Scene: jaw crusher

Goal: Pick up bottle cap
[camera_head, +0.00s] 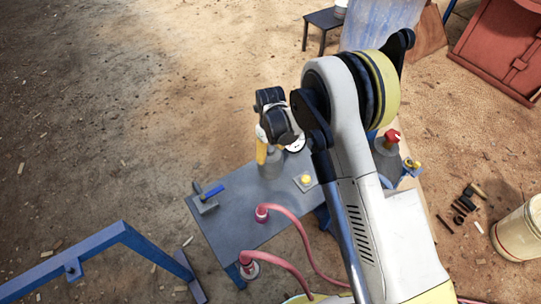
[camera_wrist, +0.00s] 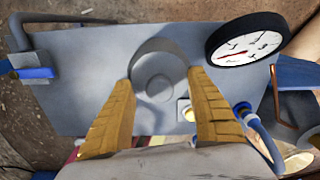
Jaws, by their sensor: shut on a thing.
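A round grey bottle (camera_wrist: 158,58) stands upright on the grey metal table and shows from above in the wrist view, with a smaller grey disc at its centre. In the head view its body (camera_head: 271,168) shows below my gripper (camera_head: 264,150). In the wrist view, the two yellow-brown fingers of my gripper (camera_wrist: 162,82) stand on either side of the bottle and are shut on it. A red cap (camera_head: 392,136) sits on another grey bottle (camera_head: 386,156) to the right of my arm. I cannot tell whether the central disc is a separate cap.
The table (camera_head: 235,215) also carries a blue-handled tool (camera_head: 209,196), a dial gauge (camera_wrist: 248,40), a small box with a yellow button (camera_head: 305,181) and pink hoses (camera_head: 290,215). A blue rail (camera_head: 75,265) stands at lower left. The table's left part is mostly clear.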

